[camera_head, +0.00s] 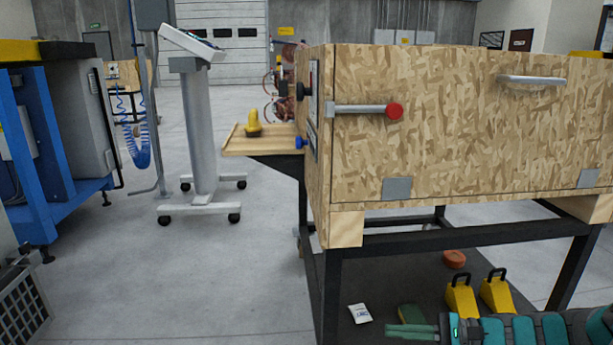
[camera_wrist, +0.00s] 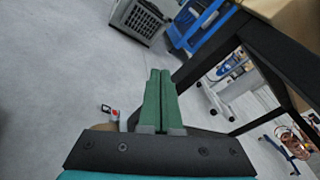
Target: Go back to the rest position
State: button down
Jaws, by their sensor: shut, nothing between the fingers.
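My gripper (camera_head: 411,332) shows at the bottom right of the head view, low in front of the wooden box's black stand. Its green fingers point left. In the wrist view my gripper (camera_wrist: 160,78) has its two fingers side by side, shut, with nothing held. The fingers point toward open floor and the stand's dark leg (camera_wrist: 207,52). My arm's teal and dark links extend to the right edge of the head view.
A chipboard box (camera_head: 450,130) with a red-knobbed handle (camera_head: 394,111) stands on a black frame (camera_head: 460,236). Yellow weights (camera_head: 461,298) and a white packet (camera_head: 360,313) lie on its lower shelf. A wheeled pedestal (camera_head: 198,130) stands left. Grey floor (camera_head: 200,280) between is clear.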

jog(key=s+a+r+n+g+h+p, duration=0.1)
jog(key=s+a+r+n+g+h, duration=0.3)
jog(key=s+a, duration=0.3)
jog(key=s+a+r+n+g+h+p, duration=0.2)
jog(key=s+a+r+n+g+h, duration=0.1)
jog(key=s+a+n, duration=0.4)
jog(key=s+d+r+n+h+p, duration=0.1)
jog(key=s+d+h, duration=0.3)
jog(key=s, duration=0.3)
jog(key=s+d+r+n+t+h+p, duration=0.1)
jog(key=s+d+h, duration=0.3)
jog(key=s, duration=0.4)
jog(key=shift+d+r+n+h+p, duration=0.25)
jog(key=shift+r+n+h+p, duration=0.1)
jog(key=shift+n+h, duration=0.3)
